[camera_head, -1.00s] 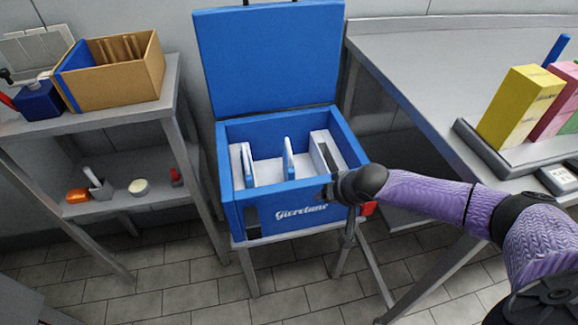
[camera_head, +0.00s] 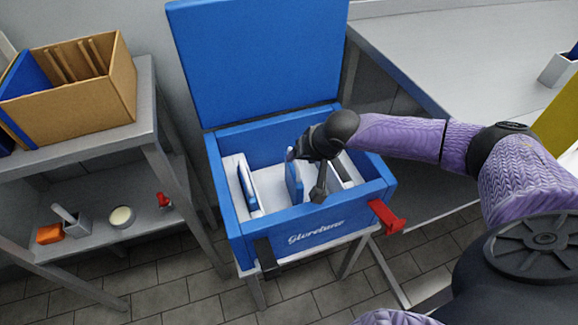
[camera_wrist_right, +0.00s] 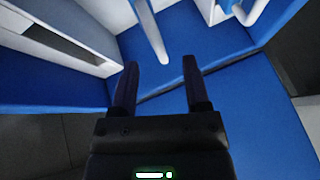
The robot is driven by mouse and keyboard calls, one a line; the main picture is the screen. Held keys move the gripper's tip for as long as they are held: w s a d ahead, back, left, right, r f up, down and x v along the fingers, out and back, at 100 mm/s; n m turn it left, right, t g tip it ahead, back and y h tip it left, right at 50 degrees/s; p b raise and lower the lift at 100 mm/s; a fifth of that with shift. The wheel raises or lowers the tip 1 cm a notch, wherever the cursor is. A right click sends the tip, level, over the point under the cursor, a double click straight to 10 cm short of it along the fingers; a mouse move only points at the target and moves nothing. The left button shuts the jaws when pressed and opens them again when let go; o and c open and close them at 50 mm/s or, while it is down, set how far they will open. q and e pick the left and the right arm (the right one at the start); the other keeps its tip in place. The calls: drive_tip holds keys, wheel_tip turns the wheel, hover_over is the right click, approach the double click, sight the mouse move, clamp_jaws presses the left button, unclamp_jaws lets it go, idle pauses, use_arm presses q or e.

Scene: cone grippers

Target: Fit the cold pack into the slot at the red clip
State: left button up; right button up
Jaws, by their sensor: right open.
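The cold pack appears to be the thin blue pack with a pale edge (camera_head: 294,184) standing upright in the middle of the open blue cool box (camera_head: 238,246); its thin edge also shows in the wrist view (camera_wrist_right: 150,32). The red clip (camera_head: 388,216) sits at the box's front right corner. The white slot holder (camera_head: 347,171) on that side shows a dark opening, also in the wrist view (camera_wrist_right: 62,41). My right gripper (camera_head: 306,174) is open and empty inside the box mouth, close to the pack; contact cannot be told. My left gripper is out of view.
A second blue and white pack (camera_head: 247,186) stands in the left slot holder. A black clip (camera_head: 266,258) hangs at the front left. The raised lid (camera_head: 258,60) stands behind. A cardboard box (camera_head: 100,90) is on the left shelf; a grey table (camera_head: 450,60) stands at right.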

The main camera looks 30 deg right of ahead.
sight(294, 178)
drive_tip(key=b+x, duration=0.4)
drive_tip(key=x, duration=0.1)
drive_tip(key=shift+w+d+f, duration=0.15)
drive_tip(key=shift+w+d, duration=0.1)
drive_tip(key=shift+d, duration=0.05)
drive_tip(key=shift+w+f+b, duration=0.25)
drive_tip(key=shift+b, duration=0.1)
drive_tip(key=shift+r, duration=0.2)
drive_tip(key=shift+c, duration=0.3)
clamp_jaws()
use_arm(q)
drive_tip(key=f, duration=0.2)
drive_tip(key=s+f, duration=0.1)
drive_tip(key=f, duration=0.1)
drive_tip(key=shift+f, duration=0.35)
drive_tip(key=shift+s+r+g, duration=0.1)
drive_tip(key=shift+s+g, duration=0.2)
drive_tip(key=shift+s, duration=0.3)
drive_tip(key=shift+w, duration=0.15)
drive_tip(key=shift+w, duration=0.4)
